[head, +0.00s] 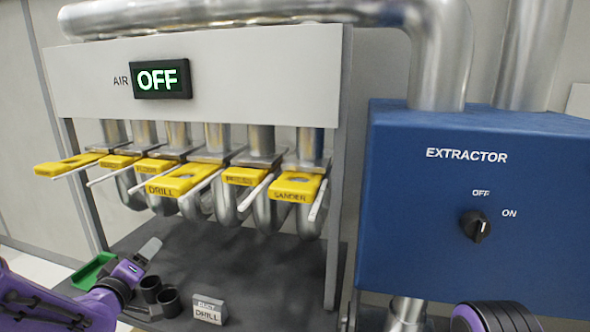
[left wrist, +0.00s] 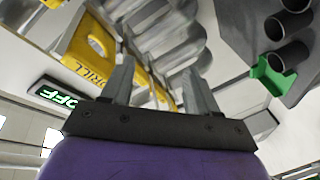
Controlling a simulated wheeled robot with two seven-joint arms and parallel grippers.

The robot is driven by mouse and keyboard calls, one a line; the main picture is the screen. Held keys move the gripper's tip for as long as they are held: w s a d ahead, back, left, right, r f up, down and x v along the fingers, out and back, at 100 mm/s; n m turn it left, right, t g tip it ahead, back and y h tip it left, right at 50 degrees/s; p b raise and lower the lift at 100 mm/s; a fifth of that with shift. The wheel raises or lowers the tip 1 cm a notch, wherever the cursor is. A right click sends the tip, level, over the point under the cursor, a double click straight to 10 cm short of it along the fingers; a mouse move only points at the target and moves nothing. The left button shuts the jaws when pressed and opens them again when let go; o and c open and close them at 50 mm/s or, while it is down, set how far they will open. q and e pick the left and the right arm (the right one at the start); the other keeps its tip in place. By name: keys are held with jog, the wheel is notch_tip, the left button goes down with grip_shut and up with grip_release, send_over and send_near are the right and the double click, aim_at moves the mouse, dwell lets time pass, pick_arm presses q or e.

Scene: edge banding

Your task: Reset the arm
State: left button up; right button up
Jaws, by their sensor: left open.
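My left gripper (head: 150,250) is at the lower left of the head view, over the dark shelf and below the row of yellow gate handles. In the left wrist view its two grey fingers (left wrist: 158,88) stand apart with nothing between them. The yellow DRILL gate (head: 185,179) sticks out further toward me than its neighbours; it also shows in the left wrist view (left wrist: 85,52). My right gripper is not seen; a purple and black part of my own body shows at the bottom right.
A blue extractor box (head: 440,240) with a black knob (head: 475,226) stands at right. The AIR display (head: 160,78) reads OFF. Black cups (head: 168,302), a green holder (head: 92,271) and a DRILL duct sign (head: 209,309) are on the dark shelf (head: 270,285).

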pick_arm(q)
jog(key=s+d+f+m+g+y+b, duration=0.1)
jog(key=s+f+g, duration=0.15)
jog(key=f, duration=0.55)
jog(key=s+f+g+y, duration=0.1)
jog(key=s+f, duration=0.2)
jog(key=f, duration=0.6)
jog(key=s+d+f+m+g+b, duration=0.1)
jog(key=s+f+g, duration=0.4)
jog(key=s+f, duration=0.8)
jog(key=s+d+f+m+g+b, duration=0.1)
jog(key=s+f+g, duration=0.4)
jog(key=s+f, duration=0.8)
jog(key=s+d, duration=0.1)
jog(key=s, duration=0.4)
jog(key=shift+d+f+y+b, duration=0.15)
jog(key=shift+f+y+b, duration=0.05)
jog(key=shift+y+b, duration=0.2)
